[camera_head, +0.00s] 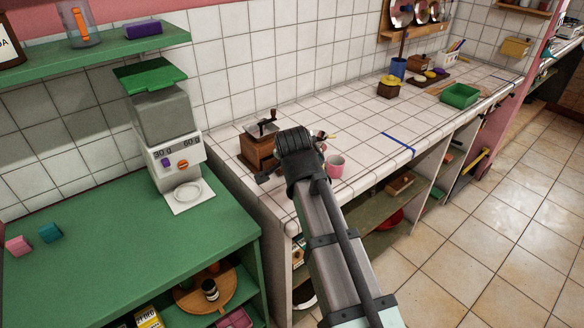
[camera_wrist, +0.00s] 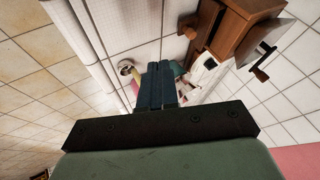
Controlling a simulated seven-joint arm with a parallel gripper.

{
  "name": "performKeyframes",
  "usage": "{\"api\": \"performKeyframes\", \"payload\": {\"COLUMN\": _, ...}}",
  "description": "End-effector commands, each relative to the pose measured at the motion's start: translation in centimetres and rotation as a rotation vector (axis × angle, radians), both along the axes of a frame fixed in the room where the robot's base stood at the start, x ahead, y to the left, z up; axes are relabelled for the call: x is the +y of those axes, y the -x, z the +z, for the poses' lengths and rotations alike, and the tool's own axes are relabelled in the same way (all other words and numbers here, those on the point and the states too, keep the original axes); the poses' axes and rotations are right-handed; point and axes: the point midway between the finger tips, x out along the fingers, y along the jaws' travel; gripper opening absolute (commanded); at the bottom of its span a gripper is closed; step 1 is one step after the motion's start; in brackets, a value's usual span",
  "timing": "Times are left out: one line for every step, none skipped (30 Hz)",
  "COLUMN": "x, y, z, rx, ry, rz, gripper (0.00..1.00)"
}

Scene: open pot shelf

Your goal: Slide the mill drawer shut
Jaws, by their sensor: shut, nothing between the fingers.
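The wooden coffee mill (camera_head: 257,150) stands upright on the white tiled counter, with its crank on top. In the wrist view the mill body (camera_wrist: 240,32) is at the upper right. The drawer is not clearly visible in the head view, where my wrist is close by. My gripper (camera_head: 263,178) is low in front of the mill.
A white and grey dispenser (camera_head: 172,140) stands on the green cabinet (camera_head: 110,235) at left. The counter between is mostly clear.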

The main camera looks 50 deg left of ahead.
Motion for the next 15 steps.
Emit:
{"api": "performKeyframes", "payload": {"x": 0.4, "y": -0.3, "z": -0.6, "rx": 0.001, "ry": 0.002, "rz": 0.0, "gripper": 0.0}}
{"api": "performKeyframes", "payload": {"x": 0.6, "y": -0.5, "z": -1.0, "rx": 0.001, "ry": 0.002, "rz": 0.0, "gripper": 0.0}}
{"api": "performKeyframes", "payload": {"x": 1.0, "y": -0.8, "z": -1.5, "rx": 0.001, "ry": 0.002, "rz": 0.0, "gripper": 0.0}}
{"api": "performKeyframes", "payload": {"x": 1.2, "y": -0.9, "z": -1.9, "rx": 0.001, "ry": 0.002, "rz": 0.0, "gripper": 0.0}}
{"api": "performKeyframes", "payload": {"x": 1.4, "y": -1.1, "z": -2.3, "rx": 0.001, "ry": 0.002, "rz": 0.0, "gripper": 0.0}}
{"api": "performKeyframes", "payload": {"x": 1.7, "y": -1.4, "z": -2.9, "rx": 0.001, "ry": 0.002, "rz": 0.0, "gripper": 0.0}}
{"api": "performKeyframes", "payload": {"x": 2.0, "y": -1.6, "z": -3.2, "rx": 0.001, "ry": 0.002, "rz": 0.0, "gripper": 0.0}}
{"api": "performKeyframes", "payload": {"x": 2.2, "y": -1.8, "z": -3.6, "rx": 0.0, "ry": 0.002, "rz": -0.001, "gripper": 0.0}}
{"api": "performKeyframes", "payload": {"x": 2.5, "y": -2.1, "z": -4.2, "rx": 0.0, "ry": 0.002, "rz": -0.001, "gripper": 0.0}}
{"api": "performKeyframes", "payload": {"x": 2.8, "y": -2.3, "z": -4.6, "rx": 0.0, "ry": 0.002, "rz": -0.001, "gripper": 0.0}}
{"api": "performKeyframes", "payload": {"x": 3.0, "y": -2.5, "z": -5.0, "rx": 0.0, "ry": 0.002, "rz": -0.001, "gripper": 0.0}}
{"api": "performKeyframes", "payload": {"x": 3.3, "y": -2.7, "z": -5.5, "rx": 0.0, "ry": 0.002, "rz": -0.001, "gripper": 0.0}}
{"api": "performKeyframes", "payload": {"x": 3.6, "y": -2.9, "z": -5.9, "rx": 0.0, "ry": 0.002, "rz": -0.001, "gripper": 0.0}}
{"api": "performKeyframes", "payload": {"x": 3.8, "y": -3.1, "z": -6.4, "rx": 0.0, "ry": 0.002, "rz": -0.001, "gripper": 0.0}}
{"api": "performKeyframes", "payload": {"x": 4.1, "y": -3.4, "z": -6.9, "rx": 0.0, "ry": 0.002, "rz": -0.001, "gripper": 0.0}}
